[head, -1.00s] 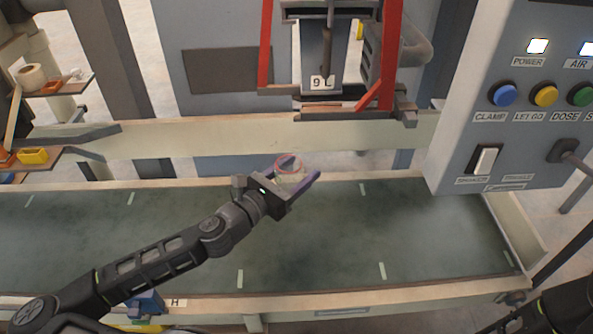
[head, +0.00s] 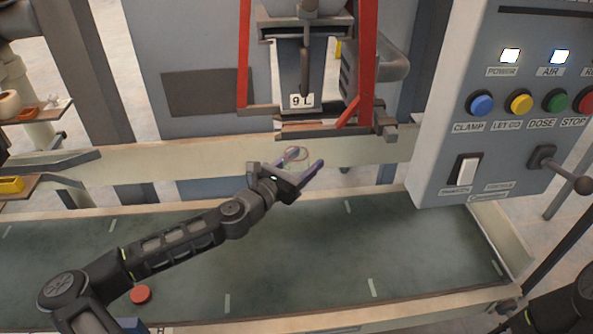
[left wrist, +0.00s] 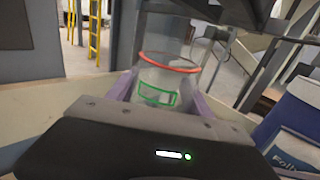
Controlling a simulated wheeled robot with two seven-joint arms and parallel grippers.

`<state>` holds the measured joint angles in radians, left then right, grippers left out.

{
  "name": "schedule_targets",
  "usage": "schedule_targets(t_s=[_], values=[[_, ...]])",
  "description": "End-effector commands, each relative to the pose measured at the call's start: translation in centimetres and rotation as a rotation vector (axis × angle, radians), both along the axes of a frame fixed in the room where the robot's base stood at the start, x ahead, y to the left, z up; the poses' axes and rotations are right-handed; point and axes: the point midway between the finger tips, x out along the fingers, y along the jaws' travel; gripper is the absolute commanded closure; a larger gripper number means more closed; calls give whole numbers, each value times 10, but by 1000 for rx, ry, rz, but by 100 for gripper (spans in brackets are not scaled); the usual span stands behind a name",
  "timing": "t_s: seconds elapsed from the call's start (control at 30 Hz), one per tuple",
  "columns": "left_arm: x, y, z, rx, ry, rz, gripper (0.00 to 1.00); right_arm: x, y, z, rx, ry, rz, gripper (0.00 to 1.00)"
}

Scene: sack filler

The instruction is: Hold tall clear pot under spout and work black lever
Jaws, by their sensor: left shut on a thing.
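The tall clear pot (head: 295,157) has a red ring near its rim. In the left wrist view the pot (left wrist: 160,78) also shows a green mark on its side and looks upright between the fingers. My left gripper (head: 305,163) is shut on it, above the conveyor's back edge. The pot is below the grey spout (head: 299,65) with the "9 L" label, clearly apart from it. A dark lever with a round knob (head: 582,185) sticks out of the control panel at right. My right arm shows only at the lower right corner; its gripper is out of view.
The control panel (head: 440,150) with coloured buttons and a white switch stands at right. Red frame bars (head: 244,55) flank the spout. A pale rail (head: 200,160) runs behind the pot. The dark belt (head: 300,255) is mostly clear, with a red disc (head: 140,294) at left.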

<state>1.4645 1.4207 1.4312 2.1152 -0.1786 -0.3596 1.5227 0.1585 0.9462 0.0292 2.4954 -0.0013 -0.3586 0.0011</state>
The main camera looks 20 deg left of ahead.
Motion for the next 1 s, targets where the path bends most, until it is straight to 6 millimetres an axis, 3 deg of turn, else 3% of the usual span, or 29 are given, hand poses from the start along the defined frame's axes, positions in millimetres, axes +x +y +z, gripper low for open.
schedule_targets(t_s=[0.3,0.87,1.0], values=[[23,-2,0,1,0,0,82,0,0,-1,0,0,0,100],[25,-2,0,0,0,0,82,0,0,-1,0,0,0,100],[25,-2,0,0,0,0,82,0,0,-1,0,0,0,89]])
